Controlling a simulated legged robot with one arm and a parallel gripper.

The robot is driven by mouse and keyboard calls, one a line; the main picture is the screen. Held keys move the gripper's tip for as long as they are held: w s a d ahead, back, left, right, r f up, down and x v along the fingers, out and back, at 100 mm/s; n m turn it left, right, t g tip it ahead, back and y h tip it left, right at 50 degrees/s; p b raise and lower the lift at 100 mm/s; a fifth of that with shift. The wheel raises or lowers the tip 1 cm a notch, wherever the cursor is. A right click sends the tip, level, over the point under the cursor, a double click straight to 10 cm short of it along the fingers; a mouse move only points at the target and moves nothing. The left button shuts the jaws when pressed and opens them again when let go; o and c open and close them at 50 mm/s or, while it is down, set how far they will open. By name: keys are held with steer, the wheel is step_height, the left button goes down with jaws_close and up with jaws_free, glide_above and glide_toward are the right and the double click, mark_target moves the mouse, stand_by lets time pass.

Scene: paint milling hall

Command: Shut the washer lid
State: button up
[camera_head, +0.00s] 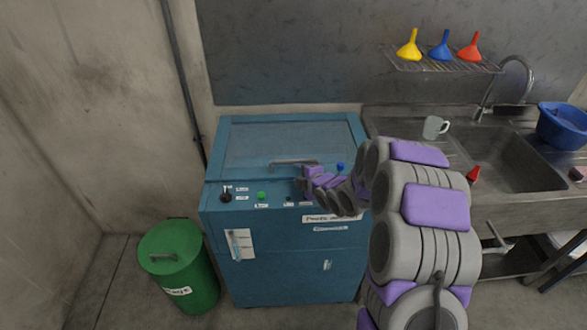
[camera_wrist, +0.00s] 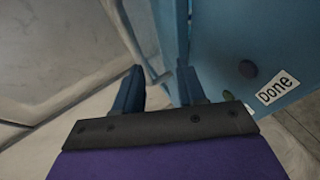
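The blue washer (camera_head: 285,265) stands against the back wall in the head view. Its lid (camera_head: 255,140) lies flat or nearly flat over the top; I cannot tell whether it is fully shut. A bar handle (camera_head: 293,162) runs along the lid's front part. My gripper (camera_head: 303,186) is at the washer's front top edge, just in front of the handle, and its arm hides part of the right front. In the wrist view my gripper (camera_wrist: 160,78) has its fingers apart with nothing held. A blue panel with a "Done" label (camera_wrist: 278,87) is to their right.
A green lidded bin (camera_head: 178,265) stands left of the washer. To the right is a steel sink (camera_head: 510,160) with a mug (camera_head: 435,127) and a blue basin (camera_head: 564,125). A rack (camera_head: 440,62) above holds three funnels. A green button (camera_head: 262,196) sits on the washer's front panel.

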steer(key=p+v, duration=0.2)
steer(key=v, duration=1.2)
steer(key=shift+w+r, duration=0.2)
steer(key=shift+r, duration=0.15)
steer(key=shift+a, duration=0.2)
